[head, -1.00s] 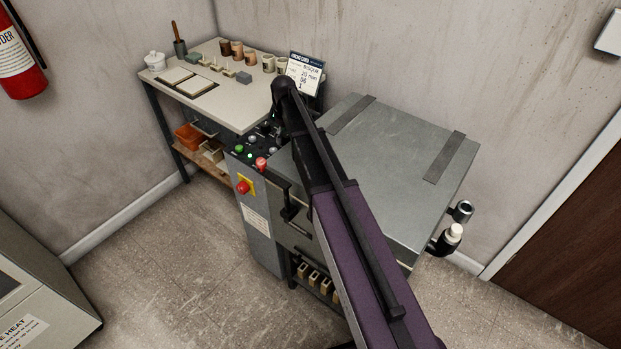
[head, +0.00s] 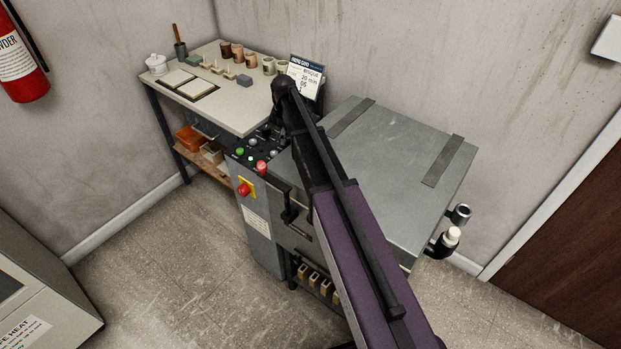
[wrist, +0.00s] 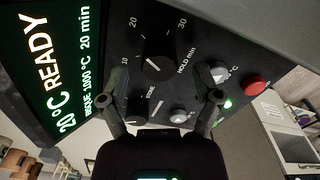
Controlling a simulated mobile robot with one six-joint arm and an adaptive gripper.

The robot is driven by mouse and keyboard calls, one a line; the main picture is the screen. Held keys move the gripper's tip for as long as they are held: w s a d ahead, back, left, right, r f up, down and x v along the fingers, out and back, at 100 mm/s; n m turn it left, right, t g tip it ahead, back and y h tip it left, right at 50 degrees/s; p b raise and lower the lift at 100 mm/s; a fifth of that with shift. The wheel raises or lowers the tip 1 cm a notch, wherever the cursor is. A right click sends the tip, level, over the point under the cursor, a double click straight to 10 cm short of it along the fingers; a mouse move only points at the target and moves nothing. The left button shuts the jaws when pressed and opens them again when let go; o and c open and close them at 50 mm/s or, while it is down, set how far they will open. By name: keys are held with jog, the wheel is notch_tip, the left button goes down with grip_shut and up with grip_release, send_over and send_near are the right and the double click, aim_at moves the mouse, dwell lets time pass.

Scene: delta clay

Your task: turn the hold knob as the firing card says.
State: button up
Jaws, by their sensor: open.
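The hold knob (wrist: 157,67) is a black dial marked "HOLD min" on the dark control panel, with 10, 20 and 30 around it. Its exact pointer setting is hard to read. My gripper (wrist: 164,88) is open in the wrist view, with one finger left of the knob and one right, apart from it. In the head view the arm hides most of the gripper and the knob. The firing card (head: 306,76) stands behind the panel, partly covered by my arm; it seems to read "BISQUE" and "20 min".
The display (wrist: 62,65) reads "20 °C READY" and "BISQUE 1000 °C 20 min". A second black knob (wrist: 137,110) sits below the hold knob. A red button (wrist: 255,85) is to the right. The kiln lid (head: 385,150) and the worktable (head: 235,110) flank the panel.

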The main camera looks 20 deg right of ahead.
aim_at(287, 139)
jog(key=shift+r+p, duration=5.9)
jog(key=shift+r, duration=0.25)
jog(key=s+f+m+b, duration=0.1)
jog(key=s+m, duration=0.3)
jog(key=s, duration=0.5)
jog(key=s+f+m+b, duration=0.2)
jog(key=s+m, duration=0.2)
jog(key=s, duration=0.6)
jog(key=s+f+m+b, duration=0.2)
jog(key=s+m, duration=0.1)
jog(key=s, duration=0.7)
jog(key=shift+f+m, duration=0.1)
jog(key=shift+m, duration=0.3)
jog(key=shift+s, duration=0.15)
